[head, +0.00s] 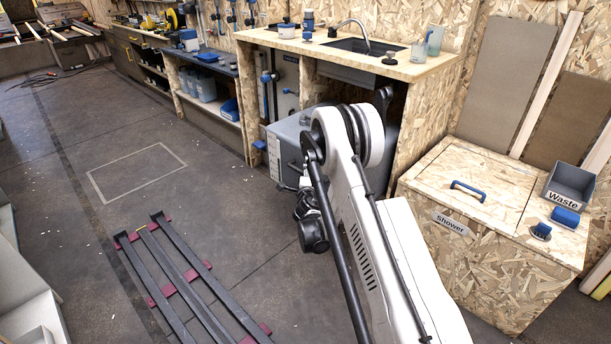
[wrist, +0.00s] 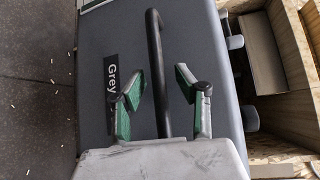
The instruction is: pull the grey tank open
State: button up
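The grey tank (head: 284,137) stands under the sink counter in the head view, partly hidden behind my arm. In the wrist view the tank's dark grey face (wrist: 105,30) fills the middle, with a "Grey" label (wrist: 111,78) on it. A black bar handle (wrist: 154,45) runs lengthwise across this face. My gripper (wrist: 158,82) is open, with one green-padded finger on each side of the handle. Gaps show between both fingers and the bar. Whether the fingertips reach the bar's depth is unclear. In the head view the fingers are hidden.
The sink counter (head: 350,58) is above the tank. A wooden shower box (head: 480,215) stands at right, with a waste bin (head: 570,186) on top. Dark rails (head: 185,275) lie on the floor at front left. The floor (head: 75,130) left of the tank is mostly clear.

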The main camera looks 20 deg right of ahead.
jog(key=shift+r, duration=0.55)
jog(key=o, duration=1.2)
notch_tip(320, 180, up, 6)
jog(key=shift+w+a+r, duration=0.1)
jog(key=shift+w, duration=0.05)
jog(key=shift+w+r, duration=0.15)
jog(key=shift+r, duration=0.2)
jog(key=shift+s+r, duration=0.2)
jog(key=shift+r, duration=0.35)
jog(key=shift+s+r, duration=0.2)
jog(key=shift+r, duration=0.3)
jog(key=c, duration=0.9)
jog(key=shift+w, duration=0.15)
jog(key=c, duration=0.3)
